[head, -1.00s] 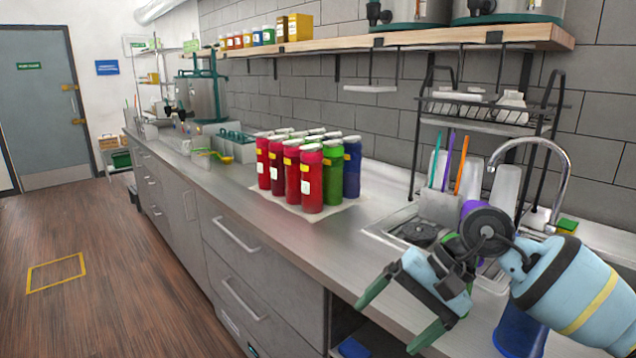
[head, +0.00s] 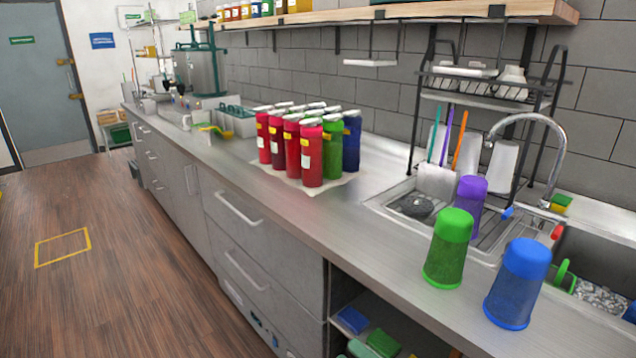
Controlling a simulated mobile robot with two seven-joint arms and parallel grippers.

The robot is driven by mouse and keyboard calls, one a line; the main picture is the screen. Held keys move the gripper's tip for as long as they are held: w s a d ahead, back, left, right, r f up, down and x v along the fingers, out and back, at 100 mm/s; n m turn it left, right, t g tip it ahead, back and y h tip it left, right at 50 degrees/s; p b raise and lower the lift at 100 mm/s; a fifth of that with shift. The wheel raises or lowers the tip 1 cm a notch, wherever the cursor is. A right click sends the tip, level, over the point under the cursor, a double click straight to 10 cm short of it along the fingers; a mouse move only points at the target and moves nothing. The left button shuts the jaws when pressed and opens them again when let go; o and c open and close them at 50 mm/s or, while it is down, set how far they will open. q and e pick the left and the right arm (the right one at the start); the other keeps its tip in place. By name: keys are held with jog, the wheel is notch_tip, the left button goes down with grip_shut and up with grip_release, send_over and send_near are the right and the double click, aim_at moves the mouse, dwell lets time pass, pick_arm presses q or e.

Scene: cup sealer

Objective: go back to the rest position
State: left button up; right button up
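Neither of my grippers shows in the head view now. A green cup (head: 448,248) stands upside down on the counter (head: 385,255) near its front edge. A blue cup (head: 518,284) stands upside down to its right. A purple cup (head: 469,208) stands behind the green one, by the sink. No gripper is seen touching any of them.
Several red, green and blue bottles (head: 312,155) stand grouped on a pale mat on the counter. A sink (head: 606,255) with a curved faucet (head: 557,140) is at the right, with a dish rack (head: 480,95) above. The wooden floor (head: 100,290) at left is clear.

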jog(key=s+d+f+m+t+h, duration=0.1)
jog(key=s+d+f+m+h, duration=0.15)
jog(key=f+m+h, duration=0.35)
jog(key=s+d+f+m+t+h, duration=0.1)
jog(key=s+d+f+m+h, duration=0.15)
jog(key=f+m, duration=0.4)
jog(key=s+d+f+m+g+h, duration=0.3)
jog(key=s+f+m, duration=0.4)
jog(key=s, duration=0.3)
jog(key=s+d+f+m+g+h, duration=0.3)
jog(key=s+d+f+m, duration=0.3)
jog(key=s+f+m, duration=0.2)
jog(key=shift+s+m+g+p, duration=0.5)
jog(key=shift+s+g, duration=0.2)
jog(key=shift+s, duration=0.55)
